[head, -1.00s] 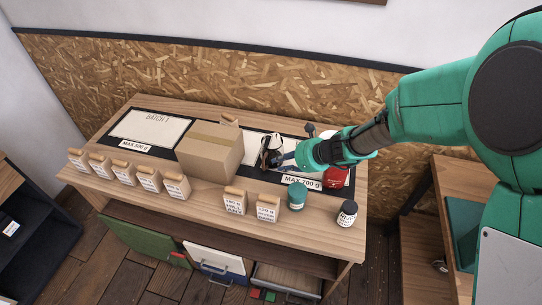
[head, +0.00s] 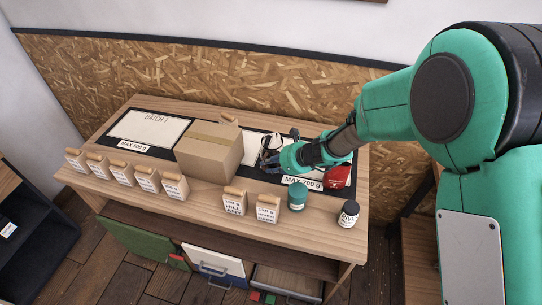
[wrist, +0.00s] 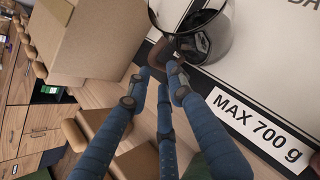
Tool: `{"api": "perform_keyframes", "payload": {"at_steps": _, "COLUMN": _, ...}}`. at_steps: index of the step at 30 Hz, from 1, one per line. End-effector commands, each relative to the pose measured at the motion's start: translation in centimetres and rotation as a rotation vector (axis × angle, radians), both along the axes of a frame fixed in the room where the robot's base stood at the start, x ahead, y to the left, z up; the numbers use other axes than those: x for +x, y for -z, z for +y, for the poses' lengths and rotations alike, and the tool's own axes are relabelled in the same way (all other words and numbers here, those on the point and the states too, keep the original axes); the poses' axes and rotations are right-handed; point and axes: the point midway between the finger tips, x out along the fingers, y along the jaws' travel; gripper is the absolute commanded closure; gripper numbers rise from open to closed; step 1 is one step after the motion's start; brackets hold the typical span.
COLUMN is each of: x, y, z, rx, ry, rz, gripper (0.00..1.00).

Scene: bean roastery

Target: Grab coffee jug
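The coffee jug (head: 266,157), dark with a glassy body, stands on the worktop just left of my gripper (head: 279,161), which partly hides it. In the wrist view the jug (wrist: 212,38) is at the top, cut by the frame edge. Its brown handle (wrist: 157,52) points toward my fingers. My gripper's blue fingers (wrist: 160,78) are apart, with the tips at the handle's near end. I cannot tell whether they touch it. The fingers look open, with nothing clearly held between them.
A cardboard box (head: 208,152) stands close left of the jug. A "MAX 700 g" label (head: 301,182) lies in front. A green jar (head: 297,196), a dark bottle (head: 348,213) and several labelled bags (head: 235,202) line the front edge. A red object (head: 340,175) is at right.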

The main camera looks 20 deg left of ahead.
Motion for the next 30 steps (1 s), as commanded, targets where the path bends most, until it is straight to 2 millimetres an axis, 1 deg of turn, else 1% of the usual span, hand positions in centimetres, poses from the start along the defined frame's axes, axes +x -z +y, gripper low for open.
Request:
{"api": "perform_keyframes", "payload": {"at_steps": 5, "x": 0.2, "y": 0.9, "z": 0.7, "rx": -0.001, "ry": -0.002, "rz": 0.001, "gripper": 0.79}}
{"api": "perform_keyframes", "payload": {"at_steps": 12, "x": 1.0, "y": 3.0, "z": 2.4, "rx": -0.001, "ry": -0.002, "rz": 0.001, "gripper": 0.79}}
{"api": "perform_keyframes", "payload": {"at_steps": 15, "x": 1.2, "y": 3.5, "z": 3.0, "rx": 0.0, "ry": -0.002, "rz": 0.001, "gripper": 0.79}}
{"api": "perform_keyframes", "payload": {"at_steps": 19, "x": 1.4, "y": 3.7, "z": 3.4, "rx": 0.0, "ry": -0.001, "rz": 0.001, "gripper": 0.79}}
{"api": "perform_keyframes", "payload": {"at_steps": 30, "x": 1.4, "y": 3.7, "z": 3.3, "rx": 0.0, "ry": 0.0, "rz": 0.0, "gripper": 0.79}}
